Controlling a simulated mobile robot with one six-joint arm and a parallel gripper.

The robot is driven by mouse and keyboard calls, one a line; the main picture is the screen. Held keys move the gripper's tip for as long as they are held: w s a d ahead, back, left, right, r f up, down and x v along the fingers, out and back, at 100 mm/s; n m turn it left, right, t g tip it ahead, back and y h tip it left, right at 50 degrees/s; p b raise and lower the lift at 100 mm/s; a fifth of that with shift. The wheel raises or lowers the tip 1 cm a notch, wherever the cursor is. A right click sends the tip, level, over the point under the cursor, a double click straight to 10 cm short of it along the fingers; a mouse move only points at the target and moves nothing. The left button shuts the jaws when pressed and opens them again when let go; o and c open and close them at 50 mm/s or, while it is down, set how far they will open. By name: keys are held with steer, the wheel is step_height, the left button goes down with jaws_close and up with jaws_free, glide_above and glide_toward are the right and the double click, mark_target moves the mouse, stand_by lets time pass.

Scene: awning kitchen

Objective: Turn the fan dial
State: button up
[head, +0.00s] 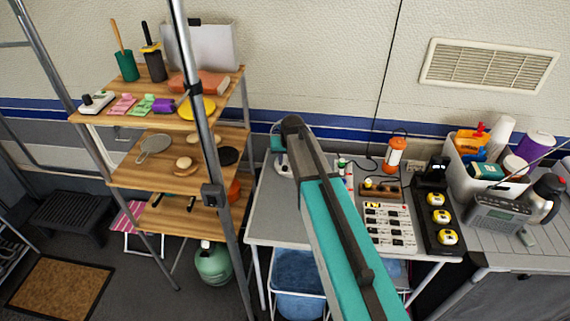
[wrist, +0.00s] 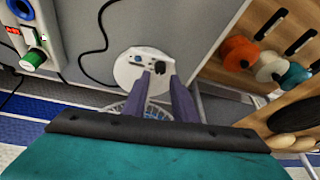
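The fan has a round white base (wrist: 126,73), seen from above in the wrist view, with a small dark dial (wrist: 160,67) and other small controls. Part of its wire cage (wrist: 128,107) shows below the base, mostly behind my fingers. My gripper (wrist: 159,74) has its two purple-grey fingers apart, with the tips over the base on either side of the dial. Whether they touch the dial cannot be told. In the head view the fan (head: 277,143) stands at the left end of the grey table, partly covered by my arm.

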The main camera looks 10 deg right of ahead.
mark_target(285, 167)
steer(key=shift+p+x, duration=0.8)
steer(key=shift+x, duration=1.65)
jaws_close()
